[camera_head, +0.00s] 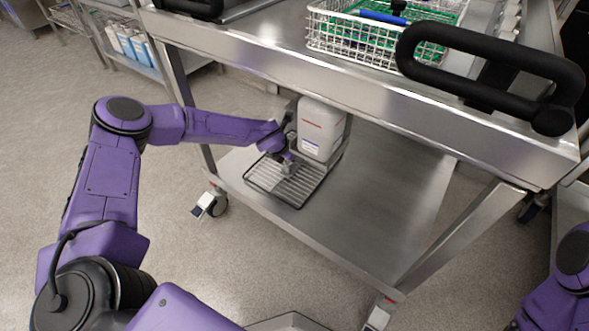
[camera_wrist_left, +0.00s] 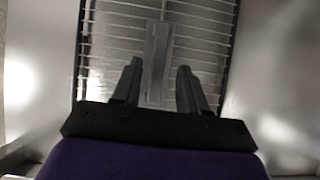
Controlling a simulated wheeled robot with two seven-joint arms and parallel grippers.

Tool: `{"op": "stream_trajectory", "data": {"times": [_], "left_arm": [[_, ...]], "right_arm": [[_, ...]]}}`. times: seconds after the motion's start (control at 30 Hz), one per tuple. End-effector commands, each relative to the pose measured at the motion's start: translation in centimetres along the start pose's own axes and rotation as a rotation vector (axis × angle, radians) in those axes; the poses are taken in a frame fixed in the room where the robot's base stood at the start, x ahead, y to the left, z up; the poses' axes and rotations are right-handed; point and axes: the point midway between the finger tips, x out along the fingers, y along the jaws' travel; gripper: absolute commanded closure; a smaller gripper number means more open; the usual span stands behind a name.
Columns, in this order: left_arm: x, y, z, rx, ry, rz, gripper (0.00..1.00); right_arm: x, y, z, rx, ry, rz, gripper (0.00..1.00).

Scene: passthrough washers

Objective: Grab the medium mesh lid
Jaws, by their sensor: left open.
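The mesh lid (camera_head: 298,190) is a flat wire grid with a dark frame, lying on the lower shelf of the steel cart. In the left wrist view the mesh lid (camera_wrist_left: 205,38) fills the middle, with a flat grey handle strip along its centre. My left gripper (camera_head: 287,158) is over the far part of the lid. In the wrist view my left gripper (camera_wrist_left: 160,70) is open, with one finger on each side of the grey strip and gaps between. Whether the fingertips reach down to its height is unclear. My right gripper is out of view; only part of the right arm shows.
A white canister (camera_head: 321,130) stands on the shelf right behind the lid. A white wire basket (camera_head: 365,35) and black handles (camera_head: 490,60) are on top. The lower shelf (camera_head: 385,200) is bare to the right.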

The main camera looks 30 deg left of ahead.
Motion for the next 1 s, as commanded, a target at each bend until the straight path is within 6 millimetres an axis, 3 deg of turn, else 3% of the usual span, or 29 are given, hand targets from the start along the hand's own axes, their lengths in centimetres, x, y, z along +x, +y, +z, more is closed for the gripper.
{"op": "stream_trajectory", "data": {"times": [0.03, 0.1, 0.33, 0.37, 0.47, 0.5, 1.0], "left_arm": [[1.19, 0.1, -0.28, -0.001, 0.001, 0.002, 0.57], [1.72, 0.16, -0.22, -0.001, 0.001, 0.003, 0.57], [1.65, 0.28, -0.09, -0.003, 0.001, 0.003, 0.57], [1.65, 0.28, -0.09, -0.003, 0.001, 0.003, 0.63], [1.64, 0.28, -0.1, -0.003, 0.001, 0.003, 0.96], [1.64, 0.28, -0.1, -0.003, 0.001, 0.003, 1.0], [1.63, 0.28, -0.1, -0.003, 0.0, 0.003, 1.0]], "right_arm": [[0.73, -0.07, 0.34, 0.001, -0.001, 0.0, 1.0], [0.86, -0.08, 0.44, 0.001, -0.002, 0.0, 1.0], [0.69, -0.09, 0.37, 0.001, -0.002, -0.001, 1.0], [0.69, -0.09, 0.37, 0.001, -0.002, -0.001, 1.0], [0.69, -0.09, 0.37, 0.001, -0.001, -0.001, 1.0], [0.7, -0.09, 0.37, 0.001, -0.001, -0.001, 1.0], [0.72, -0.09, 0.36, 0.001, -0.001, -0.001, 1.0]]}}
